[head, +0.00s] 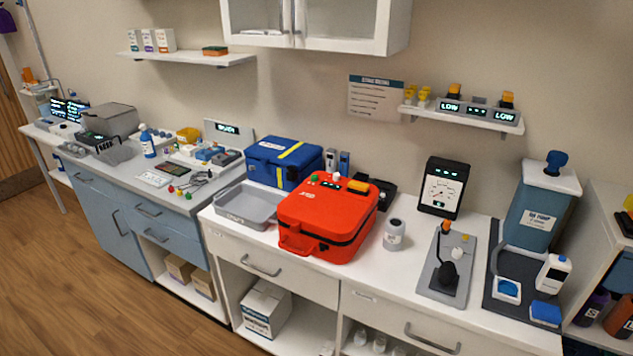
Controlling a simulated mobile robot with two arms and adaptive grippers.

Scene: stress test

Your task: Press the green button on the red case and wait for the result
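The red case (322,219) lies closed on the white counter in the middle of the head view, its handle toward the front edge. On its top, near the back left corner, is a small green button (314,177). Beside it on the top are a small red part, a white part and an orange-yellow block (358,186). A small dark display with light marks sits at the back of the case top; I cannot read it. Neither of my grippers is in view, and nothing touches the case from above.
A grey tray (246,206) is left of the case and a blue case (283,162) behind it. A grey-white jar (394,234) stands right of it. Farther right are a gauge box (443,187) and a grey plate with a black lever (446,274). A wall cabinet (320,22) hangs above.

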